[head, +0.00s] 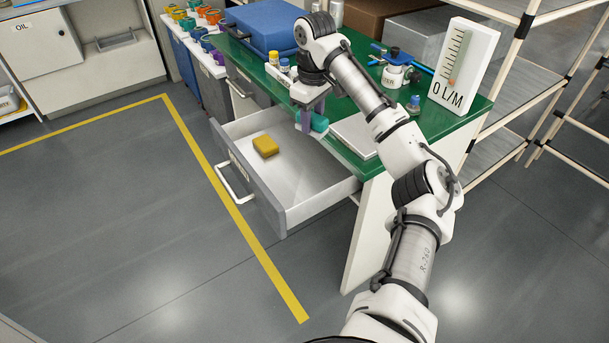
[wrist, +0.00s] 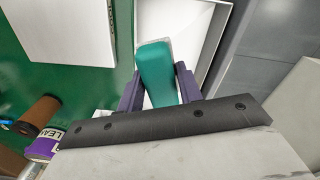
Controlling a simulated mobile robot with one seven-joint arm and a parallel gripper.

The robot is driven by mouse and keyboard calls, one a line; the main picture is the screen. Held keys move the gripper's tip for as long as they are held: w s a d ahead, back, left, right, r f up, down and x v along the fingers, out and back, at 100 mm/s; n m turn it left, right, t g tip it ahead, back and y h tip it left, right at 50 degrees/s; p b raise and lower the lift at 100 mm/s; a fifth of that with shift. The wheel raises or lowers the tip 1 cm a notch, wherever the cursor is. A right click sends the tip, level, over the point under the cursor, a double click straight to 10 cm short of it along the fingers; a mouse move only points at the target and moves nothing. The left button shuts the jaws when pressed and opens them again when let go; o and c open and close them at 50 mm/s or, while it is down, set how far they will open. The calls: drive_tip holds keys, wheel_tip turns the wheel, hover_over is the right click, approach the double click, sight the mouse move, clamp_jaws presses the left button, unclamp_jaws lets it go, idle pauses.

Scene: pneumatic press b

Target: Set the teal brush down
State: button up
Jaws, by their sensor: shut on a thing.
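The teal brush (head: 319,123) is between the fingers of my gripper (head: 304,121). In the wrist view the brush (wrist: 156,75) shows its teal top between the two purple fingers of my gripper (wrist: 158,88), which is shut on it. The head view shows it near the front edge of the green bench top (head: 345,155), beside the open drawer (head: 310,197). In the wrist view the drawer's pale inside lies behind the brush. The head view does not make its height above the bench clear.
A yellow block (head: 265,146) lies in the open drawer, with bare floor around it. A flat white plate (head: 356,135) lies on the bench. A blue case (head: 262,24), a valve assembly (head: 397,72) and a flow gauge board (head: 463,66) stand further back. Shelving is at right.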

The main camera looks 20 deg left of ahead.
wheel_tip(320, 180, down, 2)
drive_tip(key=s+a+b, duration=0.1)
drive_tip(key=s, duration=0.2)
drive_tip(key=b, duration=0.2)
hover_over(304, 193)
drive_tip(key=shift+n, duration=0.3)
wheel_tip(304, 193, down, 15)
drive_tip(key=shift+f, duration=2.1)
drive_tip(key=shift+f, duration=0.1)
drive_tip(key=o, duration=1.2)
